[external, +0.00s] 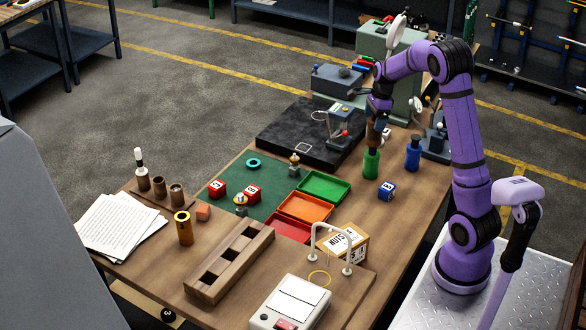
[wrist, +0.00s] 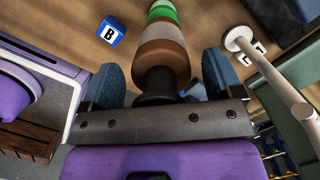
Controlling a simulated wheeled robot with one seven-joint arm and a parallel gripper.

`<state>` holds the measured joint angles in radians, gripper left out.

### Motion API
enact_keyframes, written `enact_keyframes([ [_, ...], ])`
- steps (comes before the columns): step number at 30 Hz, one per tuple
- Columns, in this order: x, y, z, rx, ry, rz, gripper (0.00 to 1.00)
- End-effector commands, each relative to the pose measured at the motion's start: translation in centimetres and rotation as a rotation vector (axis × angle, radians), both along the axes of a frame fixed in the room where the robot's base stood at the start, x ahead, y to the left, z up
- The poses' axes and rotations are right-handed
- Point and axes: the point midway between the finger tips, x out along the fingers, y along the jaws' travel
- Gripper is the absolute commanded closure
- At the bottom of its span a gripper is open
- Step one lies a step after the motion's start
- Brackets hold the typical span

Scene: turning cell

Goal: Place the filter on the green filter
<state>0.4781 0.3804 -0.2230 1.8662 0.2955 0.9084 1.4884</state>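The green filter (external: 371,165) stands upright on the table near its right side. A brown filter (external: 373,137) stands upright directly above it, and the two look in line and touching. In the wrist view the brown filter (wrist: 160,58) lies between my fingers, with the top of the green one (wrist: 162,12) beyond it. My gripper (external: 378,108) is right over the brown filter. In the wrist view my gripper's blue fingers (wrist: 160,78) are spread, with a visible gap on each side of the brown filter. The exact contact between the filters is hard to see.
A blue bottle-like filter (external: 413,154) stands close to the right. A blue lettered block (external: 386,190) lies in front. Green (external: 325,186), orange (external: 305,207) and red trays sit to the left. A black plate with a gauge stand (external: 338,122) is behind. Bare table lies right of the trays.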

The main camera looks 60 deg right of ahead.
Motion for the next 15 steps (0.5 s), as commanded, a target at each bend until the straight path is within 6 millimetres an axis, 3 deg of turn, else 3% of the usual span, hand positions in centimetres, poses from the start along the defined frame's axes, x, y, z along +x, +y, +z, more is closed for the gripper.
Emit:
enact_keyframes([
  [8, 0.0, 0.0, 0.4, -0.001, -0.001, 0.001, 0.14],
  [15, -0.3, -0.4, 3.8, -0.003, -0.003, 0.000, 0.14],
])
